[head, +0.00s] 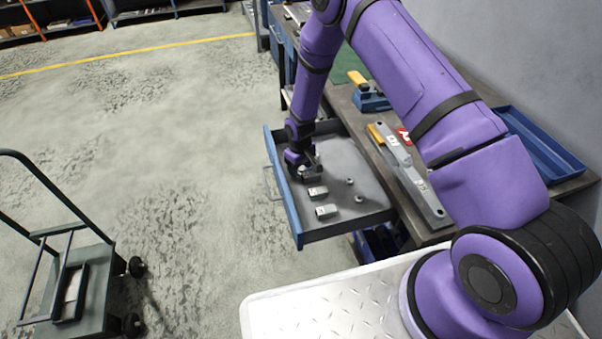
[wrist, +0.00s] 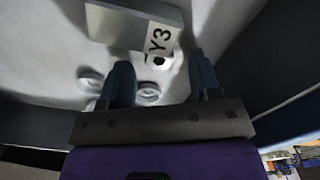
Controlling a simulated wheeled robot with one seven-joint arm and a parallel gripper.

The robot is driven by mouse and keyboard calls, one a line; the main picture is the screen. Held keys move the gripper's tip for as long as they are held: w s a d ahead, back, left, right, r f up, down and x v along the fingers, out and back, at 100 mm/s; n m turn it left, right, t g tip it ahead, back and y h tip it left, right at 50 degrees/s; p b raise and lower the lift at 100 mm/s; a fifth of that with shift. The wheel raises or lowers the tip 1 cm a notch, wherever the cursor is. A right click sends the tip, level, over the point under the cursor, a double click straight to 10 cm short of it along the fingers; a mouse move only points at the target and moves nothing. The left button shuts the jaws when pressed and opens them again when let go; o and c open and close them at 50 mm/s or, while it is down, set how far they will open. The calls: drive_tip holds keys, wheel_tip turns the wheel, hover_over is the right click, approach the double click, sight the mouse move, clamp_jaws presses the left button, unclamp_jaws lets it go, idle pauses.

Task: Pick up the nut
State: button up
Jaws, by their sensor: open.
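Two small round grey nuts lie on the bottom of the open drawer in the head view, a far one (head: 349,181) and a near one (head: 358,199). My gripper (head: 307,170) is low inside the drawer, to their left. In the wrist view my gripper (wrist: 160,62) is open, fingers pointing at the drawer floor. A pale ring-shaped nut (wrist: 149,93) shows between the fingers, closer to the left one. I cannot tell whether either finger touches a nut.
The blue drawer (head: 284,197) is pulled out from the workbench. Grey labelled blocks (head: 326,211) lie in it; one marked Y3 (wrist: 130,25) is just beyond my fingers. A long grey bracket (head: 418,185) lies on the bench. A dark cart (head: 85,275) stands at left; the floor between is clear.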

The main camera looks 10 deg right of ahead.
drive_tip(key=shift+f, duration=0.55)
drive_tip(key=c, duration=1)
drive_tip(key=shift+r, duration=0.1)
